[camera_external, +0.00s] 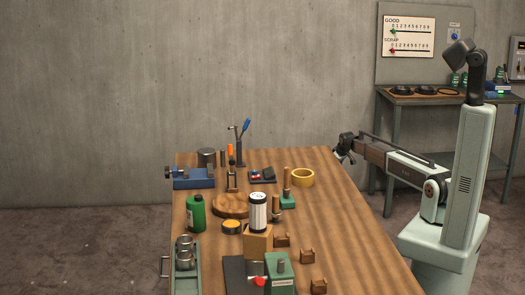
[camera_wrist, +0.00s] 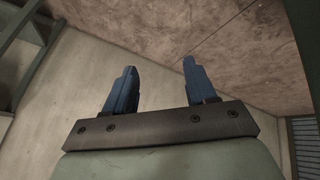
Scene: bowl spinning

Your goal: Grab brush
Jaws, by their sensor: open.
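I cannot tell for certain which thing is the brush. A slim upright tool with a wooden handle (camera_external: 286,179) stands at a small green block, right of the table's middle. Another upright brown and dark tool (camera_external: 232,179) stands by the round wooden disc (camera_external: 231,206). My gripper (camera_external: 345,152) is raised beyond the table's right edge, apart from both. In the wrist view its two blue fingers (camera_wrist: 158,66) are spread with nothing between them. No table object shows in that view, only wall and floor.
A black-and-white cylinder (camera_external: 258,211) stands on a wooden block.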

